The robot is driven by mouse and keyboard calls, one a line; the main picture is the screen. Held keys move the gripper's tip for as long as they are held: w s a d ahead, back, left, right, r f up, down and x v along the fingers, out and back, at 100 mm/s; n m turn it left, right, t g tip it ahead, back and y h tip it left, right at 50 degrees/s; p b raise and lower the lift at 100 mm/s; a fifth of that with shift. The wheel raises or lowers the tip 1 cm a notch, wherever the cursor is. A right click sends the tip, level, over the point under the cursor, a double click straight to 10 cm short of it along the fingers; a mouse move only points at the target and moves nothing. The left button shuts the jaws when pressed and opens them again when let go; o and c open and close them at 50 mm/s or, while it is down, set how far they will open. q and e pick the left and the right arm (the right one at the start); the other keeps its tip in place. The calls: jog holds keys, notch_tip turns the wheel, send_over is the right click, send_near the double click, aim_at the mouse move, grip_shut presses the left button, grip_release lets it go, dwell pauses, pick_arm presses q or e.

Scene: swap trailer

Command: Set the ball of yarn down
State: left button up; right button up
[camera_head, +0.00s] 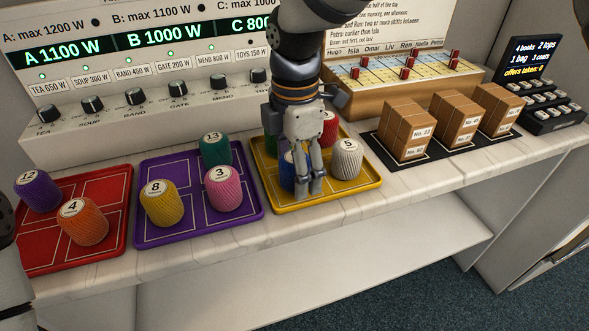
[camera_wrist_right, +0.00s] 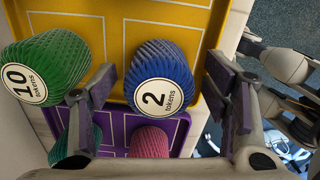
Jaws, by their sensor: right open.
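The blue ball of yarn (camera_wrist_right: 160,90), labelled 2 tokens, stands on the yellow tray (camera_wrist_right: 112,12) in the right wrist view. My right gripper (camera_wrist_right: 168,92) is open, with one finger on each side of the blue ball and visible gaps beside it. In the head view my right gripper (camera_head: 308,192) points down over the yellow tray (camera_head: 330,196) and hides most of the blue ball (camera_head: 287,175). A green ball (camera_wrist_right: 48,70), labelled 10, is left of the fingers. A white ball (camera_head: 347,160), labelled 5, and a red ball (camera_head: 331,124) share the tray.
A purple tray (camera_head: 185,232) holds balls 8, 13 and 3. A red tray (camera_head: 62,259) holds balls 12 and 4. The panel with knobs (camera_head: 135,100) stands behind. Brown boxes (camera_head: 410,125) stand on a black mat to the right. The counter's front edge is close.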

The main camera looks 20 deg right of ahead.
jog(key=c, duration=1.2)
jog(key=shift+r, duration=0.4)
jog(key=r, duration=0.3)
jog(key=shift+s+r+p, duration=0.3)
pick_arm(q)
jog(key=w+r+t+p, duration=0.1)
jog(key=w+r, duration=0.1)
jog(key=w, duration=0.1)
jog(key=shift+r, duration=0.3)
pick_arm(e)
jog(key=s+r, duration=0.2)
jog(key=s, duration=0.2)
jog(key=s+r, duration=0.3)
jog(key=s, duration=0.2)
jog(key=s+r, duration=0.3)
jog(key=s, duration=0.1)
jog(key=shift+s+d+r, duration=0.15)
jog(key=shift+d+r, duration=0.05)
jog(key=shift+r, duration=0.05)
